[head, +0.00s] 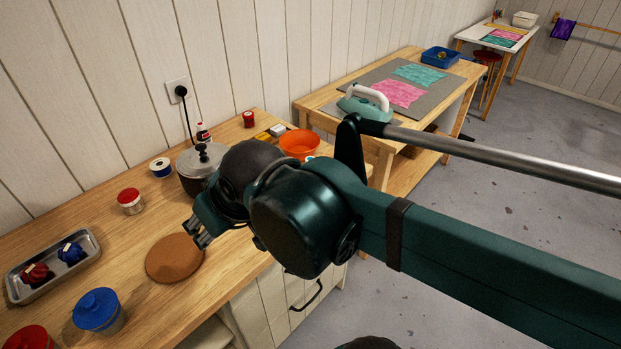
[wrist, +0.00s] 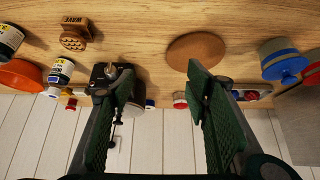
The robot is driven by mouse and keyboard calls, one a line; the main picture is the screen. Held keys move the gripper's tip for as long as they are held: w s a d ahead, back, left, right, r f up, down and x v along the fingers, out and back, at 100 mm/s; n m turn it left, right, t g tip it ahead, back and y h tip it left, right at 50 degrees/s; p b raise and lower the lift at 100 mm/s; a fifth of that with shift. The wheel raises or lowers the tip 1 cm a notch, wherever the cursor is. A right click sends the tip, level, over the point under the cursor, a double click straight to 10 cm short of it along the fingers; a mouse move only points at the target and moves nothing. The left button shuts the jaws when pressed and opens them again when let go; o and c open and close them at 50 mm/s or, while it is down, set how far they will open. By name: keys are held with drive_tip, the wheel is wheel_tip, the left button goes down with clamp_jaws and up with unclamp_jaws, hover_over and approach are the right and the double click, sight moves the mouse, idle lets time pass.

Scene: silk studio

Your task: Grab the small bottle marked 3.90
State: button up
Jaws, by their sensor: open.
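No mark reading 3.90 can be made out in either view. Another dark labelled bottle (wrist: 9,41) is cut off by the left edge. In the head view a dark bottle with a red label (head: 203,133) stands behind the pot. My gripper (head: 200,236) is above the bench near the round brown mat (head: 174,259). In the wrist view my gripper (wrist: 160,88) is open and empty, its fingers wide apart, away from the bottles.
An orange bowl (head: 299,145), a lidded pot (head: 197,163) and a blue-lidded jar (head: 98,310) stand on the bench. A metal tray (head: 20,292) holds red and blue items. A wooden WAVE stamp (wrist: 76,34) is near the bottles. An iron (head: 366,103) sits on another table.

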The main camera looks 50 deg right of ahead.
drive_tip(key=w+d+r+m+g+h+p, duration=0.1)
drive_tip(key=w+d+r+m+p, duration=0.15)
drive_tip(key=d, duration=0.45)
drive_tip(key=w+d+r+m+g+h+p, duration=0.1)
drive_tip(key=w+d+m+p, duration=0.2)
drive_tip(key=d, duration=0.4)
drive_tip(key=s+d+m+g+p, duration=0.1)
drive_tip(key=d+m+p, duration=0.1)
drive_tip(key=d, duration=0.4)
drive_tip(key=s+d+f+m+g+h+p, duration=0.1)
drive_tip(key=d+m+p, duration=0.1)
drive_tip(key=d, duration=0.4)
drive_tip(key=d+m+g+h+p, duration=0.1)
drive_tip(key=d+m, duration=0.3)
drive_tip(key=d, duration=0.2)
drive_tip(key=shift+s+d+f+p, duration=0.2)
drive_tip(key=shift+s+d+p, duration=0.05)
drive_tip(key=shift+s+p, duration=0.15)
wheel_tip(320, 180, down, 5)
drive_tip(key=shift+r, duration=0.1)
drive_tip(key=shift+f, duration=0.5)
drive_tip(key=shift+b+x, duration=0.4)
drive_tip(key=shift+x, duration=0.9)
